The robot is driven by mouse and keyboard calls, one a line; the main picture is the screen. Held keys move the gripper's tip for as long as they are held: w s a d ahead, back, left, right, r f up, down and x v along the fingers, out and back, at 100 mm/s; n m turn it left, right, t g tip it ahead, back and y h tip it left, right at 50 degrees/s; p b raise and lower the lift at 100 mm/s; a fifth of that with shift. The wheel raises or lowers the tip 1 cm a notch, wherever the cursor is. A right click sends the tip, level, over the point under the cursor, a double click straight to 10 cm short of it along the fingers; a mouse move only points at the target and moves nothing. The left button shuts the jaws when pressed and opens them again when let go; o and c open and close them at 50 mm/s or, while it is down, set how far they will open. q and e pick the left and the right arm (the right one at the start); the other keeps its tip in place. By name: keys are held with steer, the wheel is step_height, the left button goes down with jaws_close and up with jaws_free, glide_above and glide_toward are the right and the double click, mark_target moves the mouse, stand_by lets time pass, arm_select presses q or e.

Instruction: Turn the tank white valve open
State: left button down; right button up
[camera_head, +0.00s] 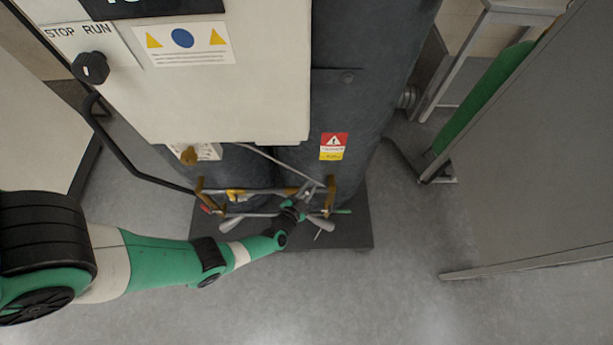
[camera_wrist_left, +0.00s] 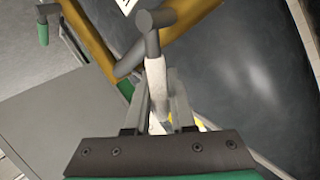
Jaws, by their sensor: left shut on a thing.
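The tank's white valve handle (camera_wrist_left: 156,80) is a pale lever on a grey stem, between the fingers of my left gripper (camera_wrist_left: 158,94) in the left wrist view. The gripper is shut on this lever; the lever's lower end is partly hidden between the fingers. In the head view, my left gripper (camera_head: 307,191) is at the brass pipework low on the front of the dark tank (camera_head: 350,110). Pale levers show left (camera_head: 235,222) and right (camera_head: 320,222) of the gripper; I cannot tell which handle is held. My right gripper is not in view.
Brass pipes (camera_head: 331,192) and a green handle (camera_head: 343,211) are close to the gripper. A white control box (camera_head: 230,100) overhangs on the left. A dark base plate (camera_head: 350,235) lies below. Grey panels (camera_head: 540,150) stand at the right. The front floor is clear.

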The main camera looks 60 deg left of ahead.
arm_select(q)
steer(key=shift+f, duration=0.15)
steer(key=c, duration=0.8)
jaws_free()
steer(key=shift+o, duration=0.2)
steer(key=shift+s+d+r+p, duration=0.15)
steer(key=shift+d+r+p, duration=0.1)
steer(key=shift+p, duration=0.1)
steer(key=p+v, duration=0.6)
steer(key=v, duration=0.5)
steer(key=shift+c, duration=0.3)
